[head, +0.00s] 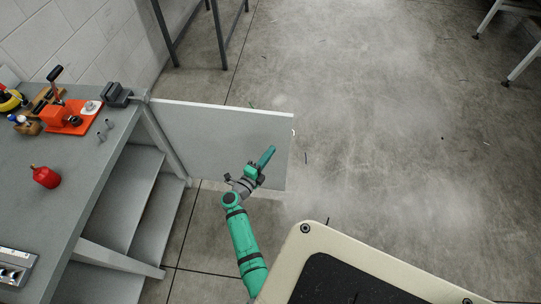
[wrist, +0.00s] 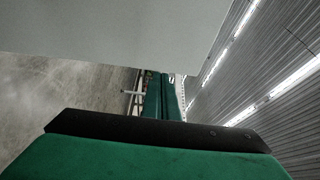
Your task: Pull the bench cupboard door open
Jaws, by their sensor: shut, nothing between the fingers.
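The cupboard door (head: 215,130) is a flat light grey panel standing swung well out from the bench (head: 75,190), about square to its front. Its hinge side is at the bench's far corner. A small pale bit, perhaps the handle, shows at its free edge. The cupboard's shelves (head: 125,190) are exposed. My green gripper (head: 268,156) is shut and empty, on the cupboard side of the door near its free edge. I cannot tell whether it touches the panel. In the wrist view, the door (wrist: 120,30) fills the top above my shut fingers (wrist: 163,95).
On the bench top are a red bottle (head: 46,177), an orange clamp (head: 68,118), a grey vise-like block (head: 116,95) and a metal case (head: 15,268). A dark metal frame (head: 222,40) stands behind the door.

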